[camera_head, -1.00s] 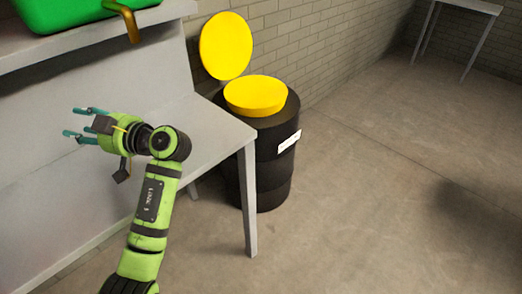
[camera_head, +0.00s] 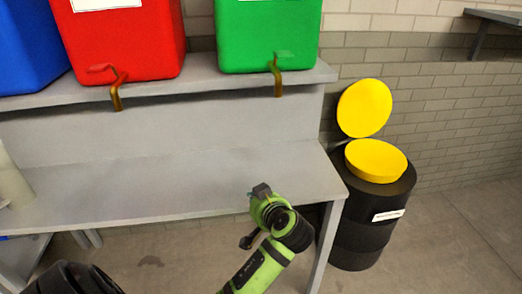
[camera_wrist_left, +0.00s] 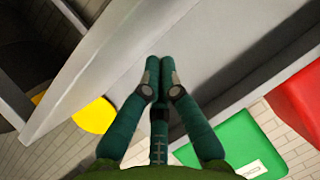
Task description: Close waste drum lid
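The waste drum (camera_head: 365,230) is black with a white label and stands on the floor past the right end of the bench. Its yellow top (camera_head: 376,162) shows, and the round yellow lid (camera_head: 364,108) stands raised at the drum's back, near the wall. My left gripper (camera_head: 262,191) is in front of the bench's right part, left of the drum and apart from it. In the left wrist view its teal fingers (camera_wrist_left: 160,66) converge with nothing visible between them. A yellow patch (camera_wrist_left: 93,115) shows there, partly hidden. My right gripper is not in view.
The grey bench (camera_head: 180,185) has a leg (camera_head: 327,247) between my left arm and the drum. A red bin (camera_head: 125,45), a green bin (camera_head: 267,35) and a blue bin (camera_head: 30,50) stand on its upper shelf. Floor right of the drum is clear.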

